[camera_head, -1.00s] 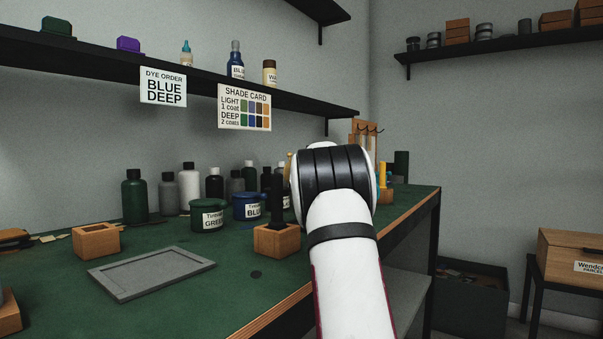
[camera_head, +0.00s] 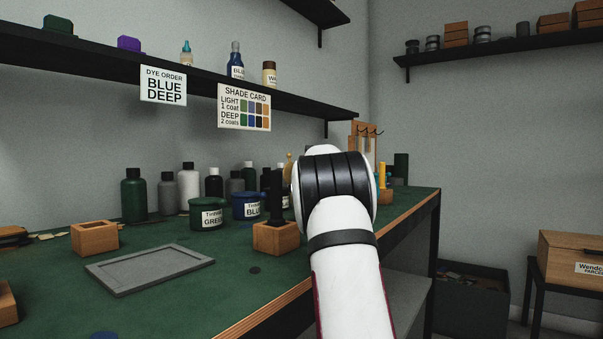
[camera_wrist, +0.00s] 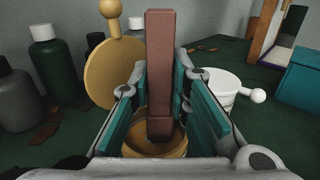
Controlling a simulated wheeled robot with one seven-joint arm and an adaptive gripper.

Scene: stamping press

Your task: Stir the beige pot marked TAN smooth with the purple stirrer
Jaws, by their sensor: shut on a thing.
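In the wrist view, my gripper (camera_wrist: 158,105) is shut on an upright, square-sided stirrer (camera_wrist: 159,60), which looks reddish brown rather than purple here. Its lower end is inside a beige pot (camera_wrist: 180,149) with brown contents; how deep it reaches is unclear. The pot's marking is not visible. A tan disc-shaped lid with a knob (camera_wrist: 102,75) stands tilted behind the left finger. In the head view my arm hides the gripper, stirrer and beige pot.
Dark and grey bottles (camera_wrist: 52,58) stand left of the pot, and a white pot (camera_wrist: 216,90) stands to the right. In the head view, green (camera_head: 207,214) and blue (camera_head: 250,206) tubs, a wooden block (camera_head: 277,238) and a grey tray (camera_head: 150,270) are on the bench.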

